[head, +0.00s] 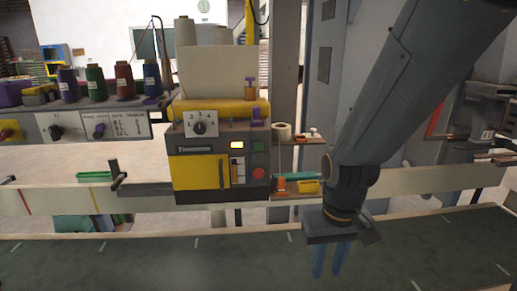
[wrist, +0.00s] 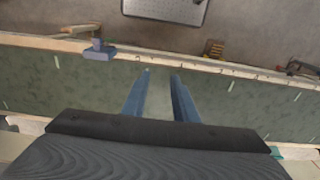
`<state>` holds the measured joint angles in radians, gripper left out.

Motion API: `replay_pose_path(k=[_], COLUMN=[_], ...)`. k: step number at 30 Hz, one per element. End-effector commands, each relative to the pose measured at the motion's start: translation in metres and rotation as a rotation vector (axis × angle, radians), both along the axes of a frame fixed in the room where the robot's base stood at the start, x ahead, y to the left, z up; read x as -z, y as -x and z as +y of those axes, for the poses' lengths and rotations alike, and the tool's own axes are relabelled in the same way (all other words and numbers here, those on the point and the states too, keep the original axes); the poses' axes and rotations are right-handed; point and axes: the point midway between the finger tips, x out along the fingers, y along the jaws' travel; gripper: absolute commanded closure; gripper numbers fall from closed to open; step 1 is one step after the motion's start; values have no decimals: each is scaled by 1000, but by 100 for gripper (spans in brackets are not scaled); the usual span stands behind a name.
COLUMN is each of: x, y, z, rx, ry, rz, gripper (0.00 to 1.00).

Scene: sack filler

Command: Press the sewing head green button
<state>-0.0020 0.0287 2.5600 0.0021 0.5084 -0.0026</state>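The sewing head (head: 205,183) is a yellow and dark grey machine, upright near the middle of the head view. Its green button (head: 258,160) is on the right of its front panel, just above a round red button (head: 258,173). My gripper (head: 328,275) is to the right of and below the buttons, well apart from them. Its two blue fingers point down over the dark green belt. The wrist view shows the gripper (wrist: 160,76) open, with an empty gap between the fingers. The sewing head is not visible in the wrist view.
The green belt (head: 130,265) runs along the front, with pale rails. Thread spools (head: 95,83) stand on a panel at left. A small shelf (head: 295,190) with coloured items is between the sewing head and my arm. The wrist view shows a blue clamp (wrist: 99,50) on the rail.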

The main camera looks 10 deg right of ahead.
Motion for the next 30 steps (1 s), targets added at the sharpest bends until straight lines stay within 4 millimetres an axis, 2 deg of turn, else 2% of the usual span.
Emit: replay_pose_path(k=[1, 4, 30], x=[0, 0, 0], y=[0, 0, 0], z=[0, 0, 0], rx=[0, 0, 0], ry=[0, 0, 0], rz=[0, 0, 0], gripper=[83, 100, 100])
